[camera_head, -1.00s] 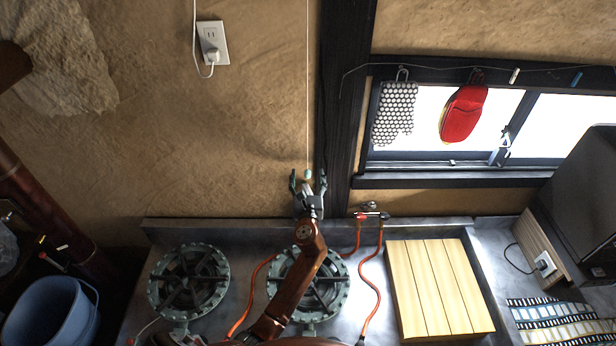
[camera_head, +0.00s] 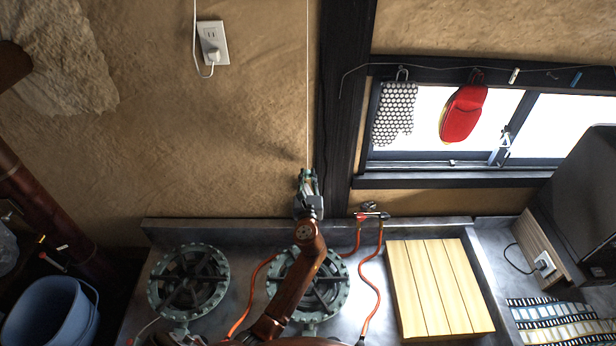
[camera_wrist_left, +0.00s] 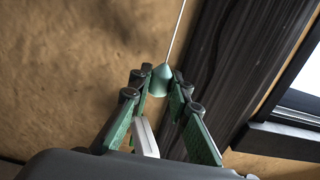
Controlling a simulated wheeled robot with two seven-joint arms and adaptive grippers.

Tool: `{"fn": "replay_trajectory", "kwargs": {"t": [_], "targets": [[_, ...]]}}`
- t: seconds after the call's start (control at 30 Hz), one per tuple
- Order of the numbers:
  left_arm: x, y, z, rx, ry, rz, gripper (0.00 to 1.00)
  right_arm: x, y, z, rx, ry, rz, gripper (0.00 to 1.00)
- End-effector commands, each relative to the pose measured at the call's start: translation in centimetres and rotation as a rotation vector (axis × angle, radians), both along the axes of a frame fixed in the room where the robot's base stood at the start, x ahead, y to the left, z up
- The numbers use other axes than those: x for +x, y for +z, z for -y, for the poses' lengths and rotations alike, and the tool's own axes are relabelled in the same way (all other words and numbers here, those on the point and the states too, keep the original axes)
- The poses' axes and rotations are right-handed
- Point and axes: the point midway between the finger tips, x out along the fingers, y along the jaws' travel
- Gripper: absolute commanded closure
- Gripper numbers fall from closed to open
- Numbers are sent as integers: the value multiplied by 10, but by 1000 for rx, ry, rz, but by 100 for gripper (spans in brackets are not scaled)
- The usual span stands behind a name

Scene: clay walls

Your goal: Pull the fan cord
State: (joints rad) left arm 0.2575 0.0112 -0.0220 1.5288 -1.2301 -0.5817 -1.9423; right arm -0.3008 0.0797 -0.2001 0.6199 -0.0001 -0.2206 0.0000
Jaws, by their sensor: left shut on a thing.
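The fan cord (camera_head: 307,90) is a thin pale line hanging straight down the clay wall in the head view. In the left wrist view the cord (camera_wrist_left: 178,32) runs down to a small teal cone-shaped pull knob (camera_wrist_left: 161,79). My left gripper (camera_head: 308,174) is at the cord's lower end, above the rear burner area. Its fingers are closed around the knob, one on each side, as the left wrist view (camera_wrist_left: 160,84) shows. The knob is mostly hidden in the head view. My right gripper is not in either view.
A dark wooden post (camera_head: 345,100) stands just right of the cord. A window with a dotted mitt (camera_head: 396,112) and a red mitt (camera_head: 463,113) is further right. Below are two burners (camera_head: 189,283), orange hoses (camera_head: 371,290) and a slatted board (camera_head: 437,287).

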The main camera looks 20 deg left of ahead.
Motion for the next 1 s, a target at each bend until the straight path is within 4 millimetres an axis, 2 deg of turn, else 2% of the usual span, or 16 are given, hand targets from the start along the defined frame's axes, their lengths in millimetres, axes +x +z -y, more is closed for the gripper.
{"fn": "replay_trajectory", "kwargs": {"t": [0.47, 1.0], "targets": [[0, -11, 1, 0, -1, -2, 95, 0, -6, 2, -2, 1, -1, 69], [0, -1, 1, 0, -1, -2, 95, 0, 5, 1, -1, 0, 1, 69]]}}
